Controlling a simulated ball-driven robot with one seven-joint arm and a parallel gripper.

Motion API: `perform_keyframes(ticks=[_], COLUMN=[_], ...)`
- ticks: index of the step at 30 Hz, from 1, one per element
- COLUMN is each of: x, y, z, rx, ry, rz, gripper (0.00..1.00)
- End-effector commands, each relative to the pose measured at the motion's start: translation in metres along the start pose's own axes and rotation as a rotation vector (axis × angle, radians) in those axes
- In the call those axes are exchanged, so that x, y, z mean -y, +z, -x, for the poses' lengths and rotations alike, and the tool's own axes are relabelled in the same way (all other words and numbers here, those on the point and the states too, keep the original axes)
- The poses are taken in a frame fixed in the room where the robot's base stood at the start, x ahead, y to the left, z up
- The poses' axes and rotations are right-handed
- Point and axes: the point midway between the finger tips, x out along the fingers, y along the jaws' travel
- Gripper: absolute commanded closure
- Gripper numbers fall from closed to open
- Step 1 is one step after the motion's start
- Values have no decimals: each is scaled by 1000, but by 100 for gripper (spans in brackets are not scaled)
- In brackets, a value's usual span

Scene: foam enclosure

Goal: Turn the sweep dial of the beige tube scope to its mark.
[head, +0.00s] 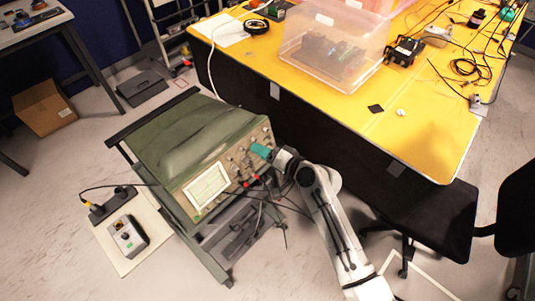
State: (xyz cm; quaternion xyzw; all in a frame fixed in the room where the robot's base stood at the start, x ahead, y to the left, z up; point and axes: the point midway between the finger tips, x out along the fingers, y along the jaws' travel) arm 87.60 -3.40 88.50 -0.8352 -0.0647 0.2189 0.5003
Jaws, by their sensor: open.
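The tube scope (183,192) sits on a dark cart left of the picture's middle. Its beige front panel faces lower right, with a lit pale screen (207,187) and several small knobs and sockets right of it. My gripper (262,151), with teal fingers, is at the upper right part of this panel, in front of the knobs. It is open; whether it touches a knob or surrounds one cannot be told. The sweep dial and its mark are too small to make out, or hidden by the fingers.
A yellow table (432,118) with a clear plastic bin (335,45) stands behind and right of my arm. A black chair (437,219) is at lower right. A small device (128,236) sits on a low board at lower left.

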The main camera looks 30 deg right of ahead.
Motion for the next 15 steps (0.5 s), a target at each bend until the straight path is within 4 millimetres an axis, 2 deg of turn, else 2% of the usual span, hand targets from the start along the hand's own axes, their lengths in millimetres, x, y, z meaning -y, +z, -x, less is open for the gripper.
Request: perform_keyframes(ticks=[5,15], x=[-2,-2], y=[0,1], z=[16,79], rx=[-2,-3], ry=[2,2], rz=[-1,0], gripper=[51,51])
